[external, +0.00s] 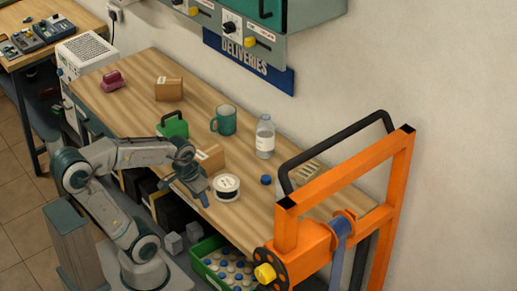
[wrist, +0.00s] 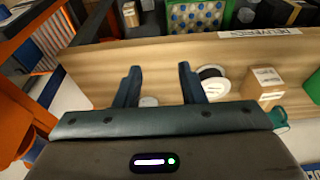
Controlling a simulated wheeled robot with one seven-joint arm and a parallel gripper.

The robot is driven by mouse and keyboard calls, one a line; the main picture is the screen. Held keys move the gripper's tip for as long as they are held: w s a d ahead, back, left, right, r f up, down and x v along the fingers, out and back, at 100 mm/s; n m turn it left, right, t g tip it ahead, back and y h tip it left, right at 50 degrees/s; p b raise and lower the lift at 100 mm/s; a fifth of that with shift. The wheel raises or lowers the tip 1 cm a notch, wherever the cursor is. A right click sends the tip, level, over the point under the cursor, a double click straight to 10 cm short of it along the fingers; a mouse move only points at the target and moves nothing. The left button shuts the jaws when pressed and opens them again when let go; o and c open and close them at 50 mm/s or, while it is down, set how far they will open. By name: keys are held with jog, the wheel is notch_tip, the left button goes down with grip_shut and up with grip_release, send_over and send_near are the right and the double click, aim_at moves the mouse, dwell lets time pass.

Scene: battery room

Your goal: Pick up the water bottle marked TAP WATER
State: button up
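A clear water bottle (external: 265,138) with a white label stands upright on the wooden bench near the wall in the external view. Its label text is too small to read. My gripper (external: 207,199) hangs at the bench's front side, left of the bottle and apart from it. In the wrist view my gripper (wrist: 160,84) has its two dark fingers spread with a gap between them, so it is open and holds nothing. A pale object (wrist: 148,101) shows low between the fingers, mostly hidden by the palm; I cannot tell whether it is the bottle.
A white-and-black roll (external: 227,187), a cardboard box (external: 210,157), a teal mug (external: 225,120) and a blue cap (external: 266,180) share the bench (external: 140,100). An orange frame (external: 345,185) with a black bar blocks the right end. A green crate (external: 212,250) of bottles sits below.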

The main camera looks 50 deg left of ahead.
dwell(0.4)
jog(key=o, duration=1.1)
